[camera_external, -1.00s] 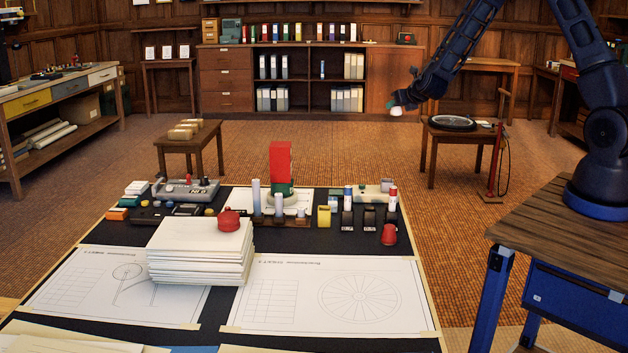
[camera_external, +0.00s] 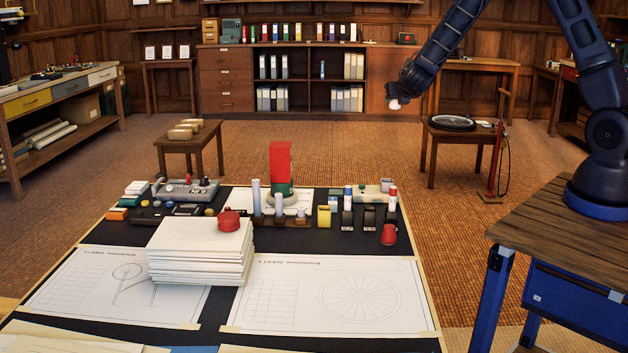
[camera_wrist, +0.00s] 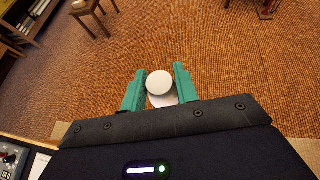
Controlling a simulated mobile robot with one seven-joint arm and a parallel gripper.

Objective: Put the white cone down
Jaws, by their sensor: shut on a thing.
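My gripper (camera_wrist: 160,88) is shut on the white cone (camera_wrist: 160,83), which sits between the two green fingers in the wrist view. The cone shows one round pale face and a paler part below it. In the external view the cone (camera_external: 394,104) is a small white spot under my gripper (camera_external: 397,98), high in the air. Open floor lies beneath and behind it in the wrist view. The cone's exact tilt is hard to tell.
A stool with a dark disc (camera_external: 452,122) stands right. Drawing sheets (camera_external: 325,297) lie flat in front.

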